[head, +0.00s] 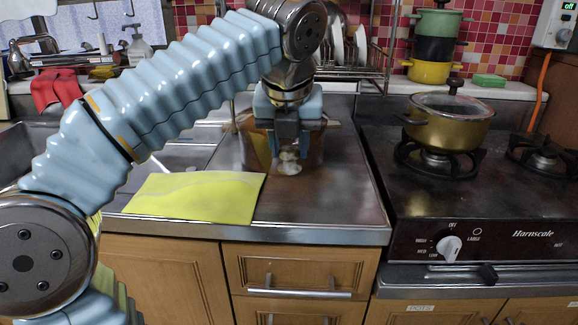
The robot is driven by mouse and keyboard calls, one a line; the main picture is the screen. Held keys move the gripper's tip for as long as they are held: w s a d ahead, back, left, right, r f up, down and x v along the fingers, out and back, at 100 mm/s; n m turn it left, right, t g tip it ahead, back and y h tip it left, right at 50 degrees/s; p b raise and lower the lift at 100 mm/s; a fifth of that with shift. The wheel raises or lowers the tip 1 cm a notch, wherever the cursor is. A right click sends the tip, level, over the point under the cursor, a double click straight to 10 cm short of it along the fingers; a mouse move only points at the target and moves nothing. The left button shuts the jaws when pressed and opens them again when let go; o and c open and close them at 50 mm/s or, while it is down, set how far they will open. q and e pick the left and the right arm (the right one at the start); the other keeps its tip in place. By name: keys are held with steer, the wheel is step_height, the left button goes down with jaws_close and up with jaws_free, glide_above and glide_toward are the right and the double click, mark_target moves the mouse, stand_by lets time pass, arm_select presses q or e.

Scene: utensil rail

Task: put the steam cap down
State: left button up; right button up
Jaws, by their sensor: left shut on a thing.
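My left gripper (288,150) points down over the steel counter (335,185), just left of the stove. It is shut on a small pale, shiny thing (289,165), which looks like the steam cap. Most of the cap is hidden by the fingers, and its lower end is close to the counter; I cannot tell whether it touches. A brownish-gold shape (258,150) shows behind the gripper and is mostly hidden. My right gripper is not in view.
A yellow-green mat (196,197) lies left of the gripper. A gold pot with a glass lid (448,125) sits on the stove (500,205) at right. A dish rack (350,70) and stacked pots (435,47) stand behind. Bare counter shows right of the gripper.

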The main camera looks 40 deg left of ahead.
mark_target(289, 166)
arm_select(q)
steer(key=x, duration=0.2)
steer(key=b+x, duration=0.1)
steer(key=x, duration=0.2)
steer(key=shift+s+f, duration=0.1)
steer(key=shift+s, duration=0.1)
steer(key=shift+f, duration=0.15)
steer(key=shift+f, duration=0.2)
steer(key=o, duration=1)
steer(key=shift+o, duration=0.2)
